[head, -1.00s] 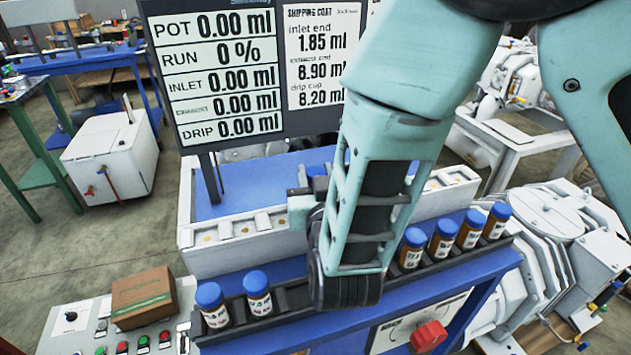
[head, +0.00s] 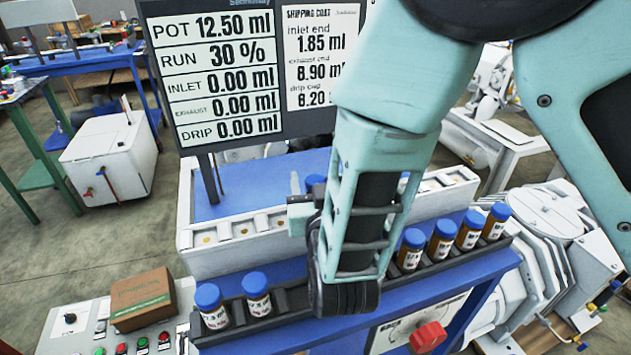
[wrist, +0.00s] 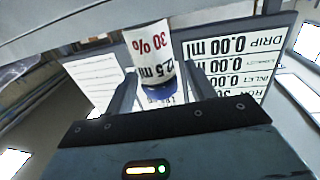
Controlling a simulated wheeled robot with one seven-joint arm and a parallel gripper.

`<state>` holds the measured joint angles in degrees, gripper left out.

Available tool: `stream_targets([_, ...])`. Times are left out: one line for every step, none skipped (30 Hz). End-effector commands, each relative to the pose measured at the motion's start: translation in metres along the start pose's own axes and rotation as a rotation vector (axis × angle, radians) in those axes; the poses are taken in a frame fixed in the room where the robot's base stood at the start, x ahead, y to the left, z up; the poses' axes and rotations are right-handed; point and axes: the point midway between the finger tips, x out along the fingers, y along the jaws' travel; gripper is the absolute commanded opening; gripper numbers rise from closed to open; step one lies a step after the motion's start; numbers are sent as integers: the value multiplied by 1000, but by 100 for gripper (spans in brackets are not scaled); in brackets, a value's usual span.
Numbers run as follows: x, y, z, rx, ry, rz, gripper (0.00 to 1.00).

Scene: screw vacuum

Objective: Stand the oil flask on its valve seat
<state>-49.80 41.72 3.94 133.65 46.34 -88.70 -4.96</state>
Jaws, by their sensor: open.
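The oil flask (wrist: 152,48), white-labelled with "30%" and part of "12.5 ml", stands between the two fingers of my gripper (wrist: 161,80) in the wrist view. Its blue cap (wrist: 158,97) points down in that picture, where the board is also upside down, so the cap is up. In the head view, only a blue cap (head: 314,181) shows behind my gripper (head: 304,212). My gripper is open around the flask. The flask's foot and the valve seat under it are hidden, so contact there cannot be seen.
The readout board (head: 225,75) shows POT 12.50 ml and RUN 30%. A white trough (head: 235,243) with yellowish spots lies behind a dark rack (head: 290,305) holding several blue-capped flasks (head: 441,240). A cardboard box (head: 142,298) sits on the control panel at front left.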

Motion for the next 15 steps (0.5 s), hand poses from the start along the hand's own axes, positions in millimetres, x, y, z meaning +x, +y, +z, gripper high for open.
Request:
stream_targets([-7,-1,1,-1,-3,-3,55])
stream_targets([-12,-1,2,-1,-3,-4,55])
stream_targets([-19,-2,2,-1,-3,-4,55])
stream_targets([-25,-2,2,-1,-2,-6,55])
stream_targets([-31,-1,2,-2,-2,-5,55])
stream_targets([-40,-1,2,-1,-2,-6,55])
stream_targets([-46,-2,2,-1,-2,-6,55])
stream_targets([-53,-2,2,0,-3,-7,55])
stream_targets([-62,-1,2,-2,-2,-5,55])
stream_targets([-68,-2,2,-1,-2,-7,55])
stream_targets([-75,-2,2,-1,-3,-6,55])
stream_targets([-82,-1,2,-1,-2,-5,55])
stream_targets([-88,-1,2,-1,-1,-6,55])
stream_targets([-93,-1,2,-2,-1,-6,55])
stream_targets([-99,-1,2,0,-2,-5,55])
